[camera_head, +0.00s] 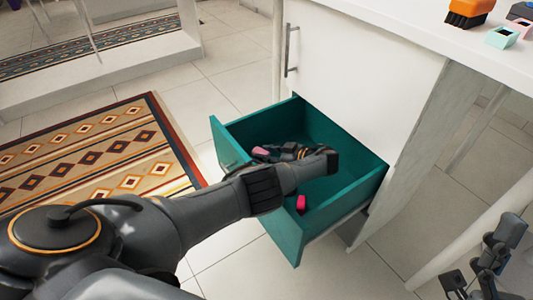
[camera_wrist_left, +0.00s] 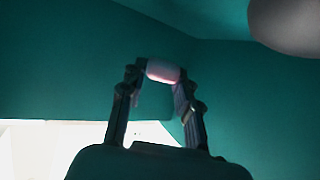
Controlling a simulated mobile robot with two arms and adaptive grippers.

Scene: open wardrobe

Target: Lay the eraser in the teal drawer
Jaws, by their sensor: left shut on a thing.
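The teal drawer (camera_head: 345,207) is pulled out of the white cabinet in the head view. My left gripper (camera_head: 268,153) reaches down into it and is shut on the pink eraser (camera_head: 260,152), near the drawer's left side. In the left wrist view the gripper (camera_wrist_left: 161,84) has the pale pink eraser (camera_wrist_left: 163,71) between its fingertips, with teal walls around it. Whether the eraser touches the drawer floor, I cannot tell. My right gripper (camera_head: 473,283) is at the lower right, outside the drawer, empty with fingers apart.
A small red-pink block (camera_head: 301,204) is inside the drawer near its front. An orange brush (camera_head: 468,11) and a mint-coloured box (camera_head: 502,37) stand on the white top. A patterned rug (camera_head: 110,160) lies on the tiled floor to the left.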

